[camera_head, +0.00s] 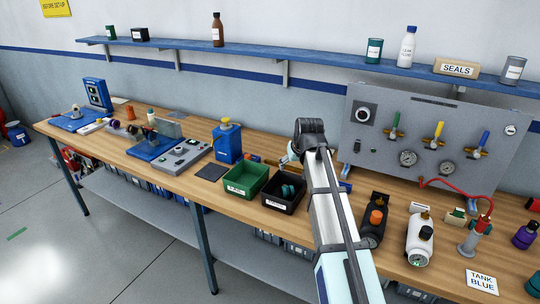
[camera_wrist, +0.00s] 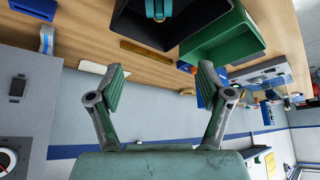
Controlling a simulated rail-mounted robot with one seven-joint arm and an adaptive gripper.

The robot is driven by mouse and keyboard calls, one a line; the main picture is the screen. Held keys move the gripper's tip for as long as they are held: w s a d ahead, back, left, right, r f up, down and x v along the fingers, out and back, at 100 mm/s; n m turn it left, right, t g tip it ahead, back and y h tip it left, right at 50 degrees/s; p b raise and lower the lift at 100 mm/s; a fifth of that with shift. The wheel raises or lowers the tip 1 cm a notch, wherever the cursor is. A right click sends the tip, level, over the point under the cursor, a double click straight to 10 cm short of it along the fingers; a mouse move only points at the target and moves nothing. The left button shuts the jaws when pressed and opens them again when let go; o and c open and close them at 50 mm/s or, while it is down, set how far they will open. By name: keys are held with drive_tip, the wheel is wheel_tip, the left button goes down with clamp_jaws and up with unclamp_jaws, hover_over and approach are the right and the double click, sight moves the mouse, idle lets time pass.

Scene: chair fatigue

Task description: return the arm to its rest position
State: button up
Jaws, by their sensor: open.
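My arm (camera_head: 335,215) reaches up from the lower edge of the head view over the workbench, its wrist bent at the top. My gripper (camera_head: 287,160) is mostly hidden behind the wrist in that view, above the bench behind the bins. In the wrist view my gripper (camera_wrist: 162,88) has its two fingers spread wide, with nothing between them.
A black bin (camera_head: 268,203) holding teal parts and an empty-looking green bin (camera_head: 243,192) stand left of my arm. A blue can (camera_head: 227,143) stands behind them. Right are bottles (camera_head: 419,240) and a gauge panel (camera_head: 440,135). A blue shelf (camera_head: 330,58) runs above.

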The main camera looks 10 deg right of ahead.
drive_tip(key=s+a+f+y+b, duration=0.1)
drive_tip(key=a+f+y+b, duration=0.1)
drive_tip(key=a+f, duration=0.65)
drive_tip(key=s+a+f+t+y+b, duration=0.15)
drive_tip(key=a+f, duration=0.35)
drive_tip(key=a, duration=0.6)
drive_tip(key=a+f+y+b, duration=0.1)
drive_tip(key=a+f+y, duration=0.2)
drive_tip(key=a+f, duration=0.55)
drive_tip(key=s+d+f+g+h+p, duration=0.1)
drive_tip(key=s+d+f+g+h, duration=0.1)
drive_tip(key=s+d+f, duration=0.45)
drive_tip(key=s+d+f+m+g+h, duration=0.1)
drive_tip(key=s+d+f+g, duration=0.15)
drive_tip(key=s+f, duration=0.7)
drive_tip(key=s+d+f+g+h+p, duration=0.1)
drive_tip(key=s+d+f+g+h, duration=0.1)
drive_tip(key=s+d+f, duration=0.6)
drive_tip(key=s+d+f+g, duration=0.2)
drive_tip(key=s+d+f, duration=0.1)
drive_tip(key=s, duration=0.7)
drive_tip(key=s+d+f+g+h, duration=0.1)
drive_tip(key=s+d+f+g, duration=0.2)
drive_tip(key=s, duration=0.8)
drive_tip(key=s+d+f+g+h+p, duration=0.1)
drive_tip(key=s+d+f, duration=0.3)
drive_tip(key=s, duration=0.7)
drive_tip(key=shift+s+g, duration=0.2)
drive_tip(key=shift+g, duration=0.7)
drive_tip(key=shift+d, duration=0.1)
